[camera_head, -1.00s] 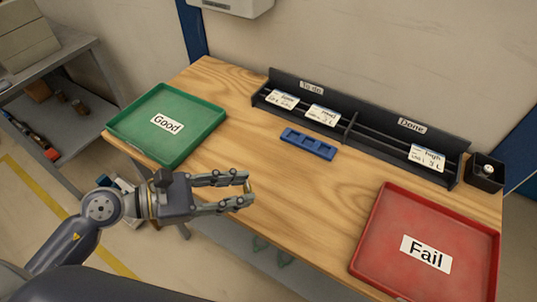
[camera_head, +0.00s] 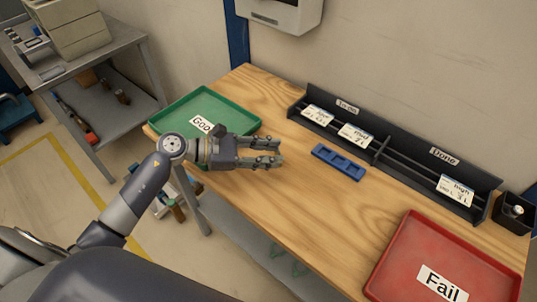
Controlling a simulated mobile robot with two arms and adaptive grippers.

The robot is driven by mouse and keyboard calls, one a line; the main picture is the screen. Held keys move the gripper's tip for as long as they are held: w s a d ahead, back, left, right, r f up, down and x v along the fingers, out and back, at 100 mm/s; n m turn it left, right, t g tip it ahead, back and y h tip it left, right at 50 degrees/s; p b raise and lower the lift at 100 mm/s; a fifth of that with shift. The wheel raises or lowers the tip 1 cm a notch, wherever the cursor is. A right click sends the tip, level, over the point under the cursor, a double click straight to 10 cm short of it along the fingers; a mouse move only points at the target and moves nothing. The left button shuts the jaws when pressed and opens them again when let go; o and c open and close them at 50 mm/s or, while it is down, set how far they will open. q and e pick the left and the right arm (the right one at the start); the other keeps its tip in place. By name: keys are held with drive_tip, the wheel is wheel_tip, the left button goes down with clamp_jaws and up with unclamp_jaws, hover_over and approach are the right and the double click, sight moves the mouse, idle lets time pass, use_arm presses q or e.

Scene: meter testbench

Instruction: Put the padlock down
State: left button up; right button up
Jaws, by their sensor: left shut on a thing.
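My left gripper (camera_head: 276,152) reaches in from the left over the wooden table, just right of the green tray's near right corner. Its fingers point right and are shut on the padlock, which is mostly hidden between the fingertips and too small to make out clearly. The green tray (camera_head: 180,112) is labelled "Good" and looks empty; my gripper covers part of its label. The red tray (camera_head: 420,240), labelled "Fail", lies at the front right and looks empty. My right gripper is not in view.
A blue slotted block (camera_head: 338,162) lies mid-table. Behind it a black card rack (camera_head: 400,165) holds several cards. A small black box (camera_head: 513,212) stands at the right end. The wooden table (camera_head: 315,215) is clear between gripper and red tray. A grey shelf (camera_head: 90,60) stands left.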

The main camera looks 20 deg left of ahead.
use_arm(q)
drive_tip(key=shift+f, duration=0.95)
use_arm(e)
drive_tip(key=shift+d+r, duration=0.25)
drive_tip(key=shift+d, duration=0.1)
use_arm(q)
drive_tip(key=shift+f, duration=0.15)
drive_tip(key=o, duration=1.2)
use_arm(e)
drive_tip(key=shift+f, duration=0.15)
